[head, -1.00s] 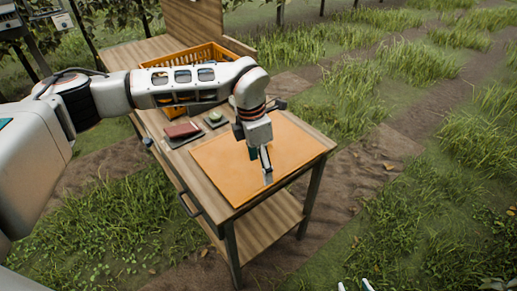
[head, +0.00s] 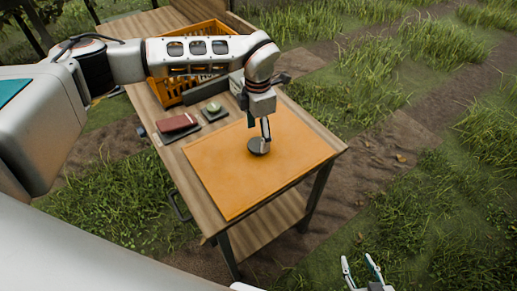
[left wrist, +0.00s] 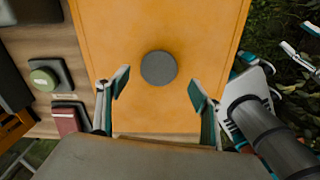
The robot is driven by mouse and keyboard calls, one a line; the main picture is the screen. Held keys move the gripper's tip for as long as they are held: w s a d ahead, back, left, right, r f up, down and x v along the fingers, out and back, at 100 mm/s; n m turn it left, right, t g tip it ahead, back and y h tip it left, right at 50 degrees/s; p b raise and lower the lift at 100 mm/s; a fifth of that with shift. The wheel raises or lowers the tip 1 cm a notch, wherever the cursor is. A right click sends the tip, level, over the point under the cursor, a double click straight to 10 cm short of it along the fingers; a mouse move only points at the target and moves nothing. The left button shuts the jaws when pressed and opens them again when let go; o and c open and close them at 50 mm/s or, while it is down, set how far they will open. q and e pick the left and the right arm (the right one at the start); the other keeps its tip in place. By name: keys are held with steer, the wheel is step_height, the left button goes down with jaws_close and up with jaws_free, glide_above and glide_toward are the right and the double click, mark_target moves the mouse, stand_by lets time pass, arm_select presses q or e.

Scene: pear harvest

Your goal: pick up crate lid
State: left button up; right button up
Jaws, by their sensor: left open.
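The crate lid (head: 225,180) is a flat orange panel lying on the near part of the wooden bench. A dark round knob (head: 259,146) stands near its middle. My left gripper (head: 264,138) points down over the lid at the knob. In the left wrist view the lid (left wrist: 200,25) fills the middle, and the knob (left wrist: 159,68) shows between the two spread, empty fingers, apart from both. How far the fingertips are above the lid is hard to tell. My right gripper (head: 361,268) is open and empty at the bottom right, off the bench over the grass.
An orange crate (head: 160,90) stands at the back, partly behind my left arm. Grass surrounds the bench.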

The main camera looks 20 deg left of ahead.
mark_target(258, 144)
arm_select(q)
step_height(258, 144, down, 4)
steer(key=shift+w+a+f+p, duration=0.1)
steer(key=shift+p, duration=0.2)
steer(key=c, duration=1.4)
steer(key=shift+c, duration=0.2)
